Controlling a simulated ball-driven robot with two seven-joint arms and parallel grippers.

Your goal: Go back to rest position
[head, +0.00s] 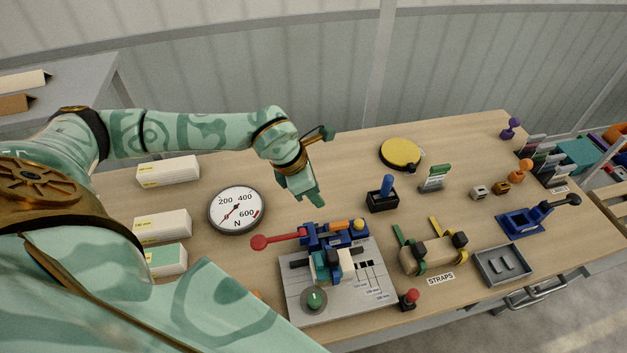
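My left arm comes in from the left and reaches over the back middle of the wooden bench (347,166). My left gripper (322,168) is above the bench, between the round dial gauge (236,209) and the yellow round disc (400,153). Its two fingers are spread wide apart, with nothing seen between them. It is apart from the grey fixture (300,297) with the red-knobbed lever, which stands nearer the front. My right gripper does not show.
White boxes (168,170) stand at the left. A blue-handled joystick (383,194), a strapped tan block (432,255), a grey tray (503,266) and a blue lever press (537,216) stand to the right. A wall is behind the bench.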

